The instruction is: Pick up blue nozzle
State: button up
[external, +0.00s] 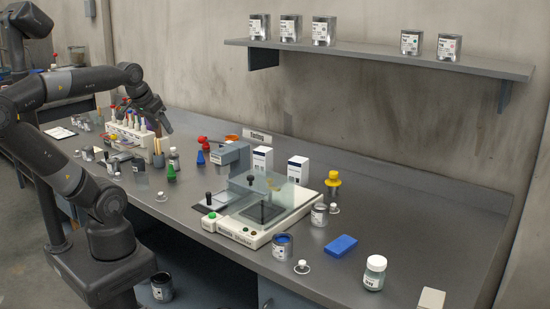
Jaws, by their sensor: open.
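A small blue cone-shaped piece, which looks like the blue nozzle (200,158), stands upright on the grey bench. It is between a red piece (203,142) behind it and a grey box-shaped device (231,157) to its right. My gripper (165,129) is open and points down above the bench, to the left of the blue nozzle and higher in the picture. It is apart from the nozzle. My gripper is close to a white rack (130,137) of bottles with coloured tips. Its fingers are small and dark here, and I see nothing held in them.
A green cone-shaped piece (171,173) stands in front of the blue one. A dark jar (174,158) and a holder with wooden sticks (158,152) stand to its left. A shaker machine (262,212) and white boxes fill the bench's middle. A shelf (380,58) with cans hangs above.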

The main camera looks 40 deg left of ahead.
jog(key=w+a+r+n+y, duration=0.1)
jog(key=w+a+r, duration=0.15)
jog(key=w, duration=0.55)
jog(key=w+a+r+n, duration=0.1)
jog(key=w+a, duration=0.3)
jog(key=w, duration=0.4)
jog(key=n+g, duration=0.1)
send_over(199, 158)
jog(key=s+d, duration=0.1)
jog(key=s, duration=0.3)
notch_tip(199, 158, down, 4)
jog(key=f, duration=0.8)
jog(key=w+f, duration=0.1)
jog(key=f, duration=0.6)
jog(key=w+f, duration=0.1)
jog(key=f, duration=0.7)
jog(key=shift+a+f, duration=0.15)
jog(key=shift+f, duration=0.15)
jog(key=shift+a+x, duration=0.2)
jog(key=shift+x, duration=2.7)
jog(key=shift+w, duration=0.1)
jog(key=shift+c, duration=0.4)
jog(key=c, duration=1)
